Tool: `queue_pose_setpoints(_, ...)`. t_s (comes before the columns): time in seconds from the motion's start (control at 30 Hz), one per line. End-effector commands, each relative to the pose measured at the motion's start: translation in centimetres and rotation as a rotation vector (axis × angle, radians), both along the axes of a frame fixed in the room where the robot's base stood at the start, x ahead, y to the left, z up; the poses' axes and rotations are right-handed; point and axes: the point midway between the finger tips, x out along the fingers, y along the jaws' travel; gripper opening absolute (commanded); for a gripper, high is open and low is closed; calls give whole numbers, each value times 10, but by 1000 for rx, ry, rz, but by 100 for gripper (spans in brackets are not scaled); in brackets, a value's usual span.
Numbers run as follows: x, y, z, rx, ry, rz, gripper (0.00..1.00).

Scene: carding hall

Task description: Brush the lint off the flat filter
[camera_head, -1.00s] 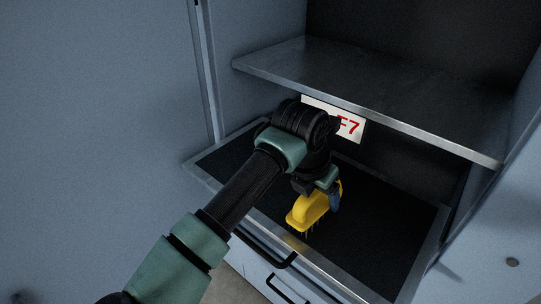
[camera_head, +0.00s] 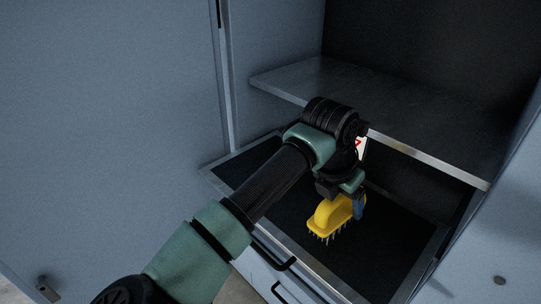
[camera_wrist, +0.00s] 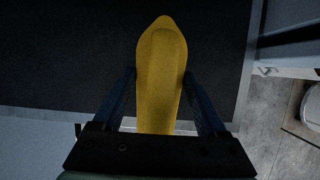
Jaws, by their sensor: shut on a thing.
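A yellow brush (camera_head: 332,215) with bristles pointing down is held over the flat filter (camera_head: 278,204), a dark panel in a pale metal frame. My gripper (camera_head: 359,204) is shut on the brush. In the wrist view the brush (camera_wrist: 161,75) lies between the two blue fingers of my gripper (camera_wrist: 160,100), over the dark filter surface (camera_wrist: 70,50). I cannot tell whether the bristle tips touch the filter. No lint can be made out on the visible dark surface. My arm hides part of the filter.
A metal shelf (camera_head: 400,115) spans the cabinet above the filter. A sign (camera_head: 361,147) with red print is mostly hidden behind my arm. Cabinet walls stand on both sides. Black handles (camera_head: 275,255) show below the filter's front edge.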

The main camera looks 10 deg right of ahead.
Motion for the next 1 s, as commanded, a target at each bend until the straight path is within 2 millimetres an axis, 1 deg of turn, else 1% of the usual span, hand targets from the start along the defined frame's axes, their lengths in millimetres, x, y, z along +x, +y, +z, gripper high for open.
queue_pose_setpoints(0.03, 1, 0, 9, 0, -2, -1, 23)
queue_pose_setpoints(0.1, 2, 0, 15, 0, -1, -2, 23)
queue_pose_setpoints(0.33, 3, -1, 30, 0, -2, -4, 23)
queue_pose_setpoints(1.0, 4, 0, 32, -1, -1, -3, 23)
